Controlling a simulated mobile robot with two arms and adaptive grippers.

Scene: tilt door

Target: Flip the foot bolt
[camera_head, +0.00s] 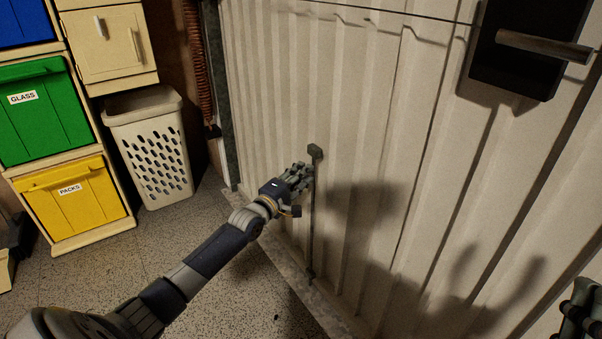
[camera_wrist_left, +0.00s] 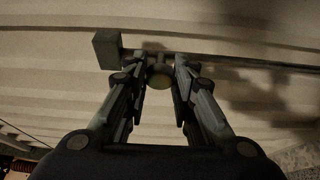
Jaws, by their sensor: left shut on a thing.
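The foot bolt (camera_head: 312,225) is a thin dark upright rod on the white ribbed door (camera_head: 400,130), with a square block at its top end and its lower end near the floor. In the left wrist view the bolt (camera_wrist_left: 235,62) runs across the picture, its block at the left. My left gripper (camera_head: 305,174) is at the bolt's upper part, just below the block. In the left wrist view its fingers (camera_wrist_left: 160,65) are shut on the bolt at a small rounded piece. My right gripper (camera_head: 580,310) shows only partly at the lower right corner, away from the bolt.
A black plate with a lever handle (camera_head: 545,46) is on the door at the upper right. A white laundry basket (camera_head: 150,145) and green (camera_head: 40,110) and yellow (camera_head: 78,203) bins stand at the left. The speckled floor (camera_head: 120,262) in front of them is mostly clear.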

